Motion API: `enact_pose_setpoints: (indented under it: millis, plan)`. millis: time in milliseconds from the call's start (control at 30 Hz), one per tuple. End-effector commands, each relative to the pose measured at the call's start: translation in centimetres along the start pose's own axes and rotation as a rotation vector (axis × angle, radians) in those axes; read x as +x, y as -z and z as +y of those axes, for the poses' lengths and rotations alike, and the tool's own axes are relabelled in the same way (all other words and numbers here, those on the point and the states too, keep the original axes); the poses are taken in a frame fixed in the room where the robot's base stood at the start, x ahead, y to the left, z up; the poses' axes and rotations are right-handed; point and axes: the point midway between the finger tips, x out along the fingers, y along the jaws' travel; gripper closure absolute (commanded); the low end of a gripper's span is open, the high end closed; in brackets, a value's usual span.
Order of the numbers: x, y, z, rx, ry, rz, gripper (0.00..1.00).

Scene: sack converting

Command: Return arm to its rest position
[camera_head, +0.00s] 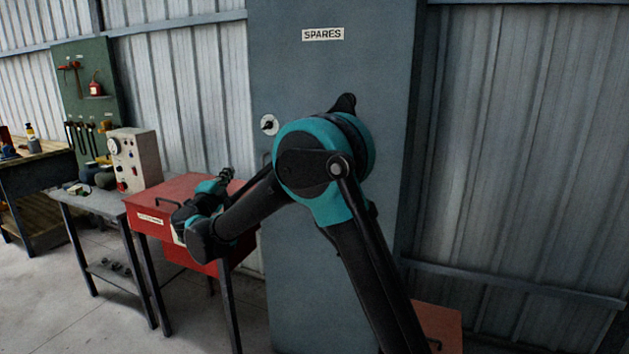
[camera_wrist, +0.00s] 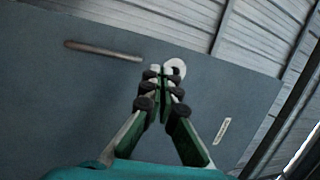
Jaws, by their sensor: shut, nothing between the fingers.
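My gripper (camera_wrist: 160,90) is shut and empty in the wrist view, its fingertips together in front of a grey-blue cabinet face. In the head view my arm is bent at a teal elbow in front of the cabinet. Its far end reaches left and away over the red box, and my gripper (camera_head: 226,175) shows there only small, partly hidden behind my wrist. The wrist view is tilted. It shows the cabinet (camera_wrist: 75,95) with a long dark handle (camera_wrist: 103,50) and a round white disc (camera_wrist: 174,68) just behind the fingertips.
The tall cabinet (camera_head: 330,85) marked SPARES stands close ahead. A red box (camera_head: 150,232) on legs is left of it, beside a grey bench (camera_head: 95,203) with a control unit (camera_head: 135,158). A wooden bench (camera_head: 35,157) is far left. Another red surface (camera_head: 440,325) is low right.

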Motion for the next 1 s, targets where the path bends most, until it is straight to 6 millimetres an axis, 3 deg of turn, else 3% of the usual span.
enact_pose_setpoints:
  millis: [100,233,333,433,567,667,800,1000]
  plan:
    - [2.3,2.6,-1.6,-0.065,0.068,-0.089,1.0]
    - [3.9,6.0,-2.9,-0.192,0.144,-0.236,1.0]
    - [4.0,8.7,-2.7,-0.318,0.178,-0.36,1.0]
    - [3.0,11.4,-1.1,-0.457,0.179,-0.486,1.0]
    - [0.4,15.8,2.9,-0.646,0.13,-0.644,1.0]
    - [-2.6,19.7,7.0,-0.792,0.051,-0.763,1.0]
    - [-7.5,25.6,13.1,-0.962,-0.099,-0.905,1.0]
    - [-15.3,34.1,20.7,-1.132,-0.356,-1.062,1.0]
